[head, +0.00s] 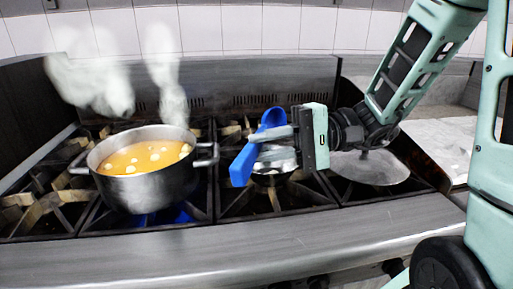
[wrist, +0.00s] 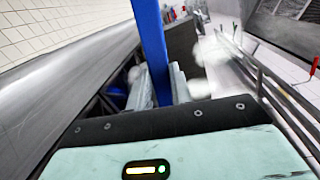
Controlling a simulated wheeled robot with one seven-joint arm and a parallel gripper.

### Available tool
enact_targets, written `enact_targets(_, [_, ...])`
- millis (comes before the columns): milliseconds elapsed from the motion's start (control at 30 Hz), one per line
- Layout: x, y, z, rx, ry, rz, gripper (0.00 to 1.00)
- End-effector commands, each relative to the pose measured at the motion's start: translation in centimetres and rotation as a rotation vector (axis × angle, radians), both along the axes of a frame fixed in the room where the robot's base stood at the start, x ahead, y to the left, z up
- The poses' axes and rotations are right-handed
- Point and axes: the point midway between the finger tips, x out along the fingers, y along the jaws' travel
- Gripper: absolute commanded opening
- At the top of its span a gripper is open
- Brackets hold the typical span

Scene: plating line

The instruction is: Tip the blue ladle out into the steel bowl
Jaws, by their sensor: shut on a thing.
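My gripper (head: 264,146) is shut on the handle of the blue ladle (head: 242,166) and holds it above the middle of the stove. The ladle slants, its broad handle end low and toward me and its rounded end up and behind the fingers. In the wrist view the blue handle (wrist: 152,45) rises between the fingers (wrist: 160,90). The ladle's contents cannot be seen.
A steel pot (head: 150,190) of orange soup with pale lumps steams on the left burners, a blue flame under it. A flat round grey metal piece (head: 370,170) lies on the right burners, beneath my arm. The stove's front ledge (head: 200,255) is clear.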

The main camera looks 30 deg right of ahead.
Motion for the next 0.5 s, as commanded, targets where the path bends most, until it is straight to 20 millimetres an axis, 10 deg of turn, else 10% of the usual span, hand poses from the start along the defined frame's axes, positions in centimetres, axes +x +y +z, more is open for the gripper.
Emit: enact_targets(500, [0.8, -0.2, 1.7, -0.029, 0.108, -0.013, 0.0])
